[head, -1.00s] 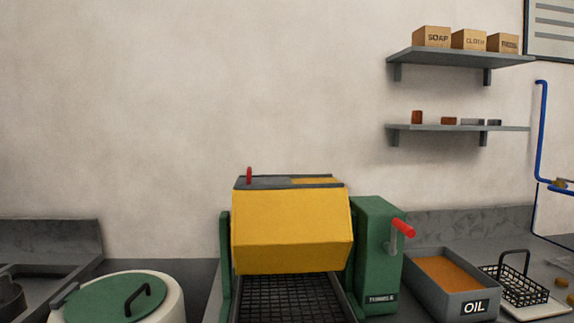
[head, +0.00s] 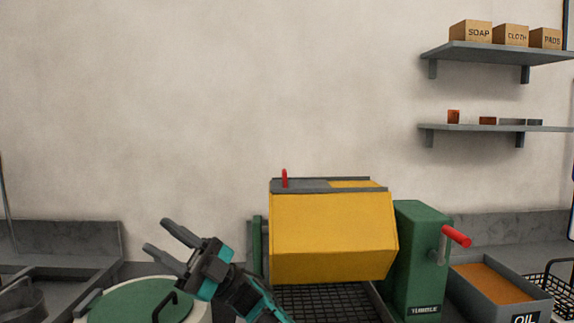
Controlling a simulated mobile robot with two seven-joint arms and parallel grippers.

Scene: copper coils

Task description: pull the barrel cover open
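The yellow barrel (head: 330,235) sits in a green machine frame, with a flat grey cover (head: 310,187) on its top face. A small upright red handle (head: 285,178) stands at the left part of the cover. Yellow shows on the top face to the right of the grey part; I cannot tell whether the cover is slid at all. My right gripper (head: 156,234) is at the lower left, over the green-lidded tub, with its two fingers apart and nothing between them. It is left of the barrel and touches neither barrel nor handle. My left gripper is not in view.
A green gearbox (head: 421,260) with a red-gripped crank (head: 456,237) stands right of the barrel, beside an oil tray (head: 490,305). A tub with a green lid (head: 135,305) is at lower left. Shelves (head: 500,50) hang at upper right. The wall space above the barrel is clear.

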